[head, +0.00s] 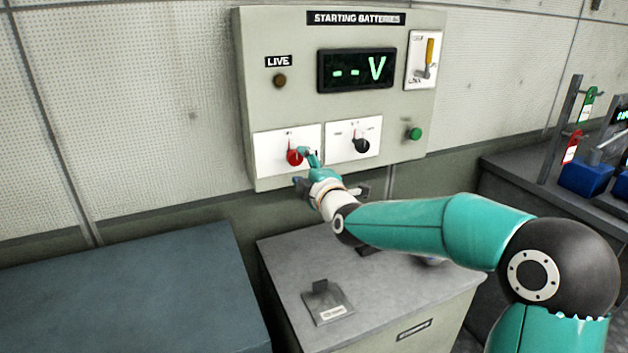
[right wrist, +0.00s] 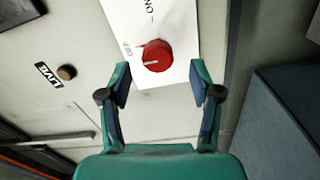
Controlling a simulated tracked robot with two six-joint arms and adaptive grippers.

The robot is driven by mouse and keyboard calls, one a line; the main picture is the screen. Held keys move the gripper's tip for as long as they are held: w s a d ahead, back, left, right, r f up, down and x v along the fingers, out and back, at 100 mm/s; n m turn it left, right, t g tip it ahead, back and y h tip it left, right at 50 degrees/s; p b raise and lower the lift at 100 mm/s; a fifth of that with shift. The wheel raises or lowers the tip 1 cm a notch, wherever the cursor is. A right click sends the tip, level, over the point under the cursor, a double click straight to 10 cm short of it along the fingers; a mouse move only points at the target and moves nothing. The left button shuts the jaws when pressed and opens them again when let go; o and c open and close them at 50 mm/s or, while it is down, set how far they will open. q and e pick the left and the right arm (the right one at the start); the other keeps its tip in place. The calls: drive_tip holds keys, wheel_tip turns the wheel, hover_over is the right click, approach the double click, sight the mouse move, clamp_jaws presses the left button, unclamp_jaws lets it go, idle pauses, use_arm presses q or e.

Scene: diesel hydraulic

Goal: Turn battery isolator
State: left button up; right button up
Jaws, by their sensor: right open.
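The battery isolator is a red rotary knob (head: 294,157) on a white plate at the lower left of the grey "STARTING BATTERIES" panel (head: 260,110). In the right wrist view the red knob (right wrist: 155,56) sits just beyond the fingertips, with a pale pointer line on its face. My right gripper (head: 306,160) is at the knob in the head view. In the right wrist view the same gripper (right wrist: 160,75) is open, its two fingers spread to either side below the knob, apparently not touching it. My left gripper is not in view.
A black knob (head: 361,145) is right of the red one, with a green button (head: 414,133) and yellow-handled switch (head: 429,52) beyond. The display (head: 356,69) reads "-- V". The "LIVE" lamp (head: 280,80) looks dark. A grey cabinet (head: 290,255) stands below.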

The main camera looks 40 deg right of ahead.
drive_tip(key=v, duration=0.6)
drive_tip(key=shift+s, duration=0.2)
drive_tip(key=shift+a, duration=0.15)
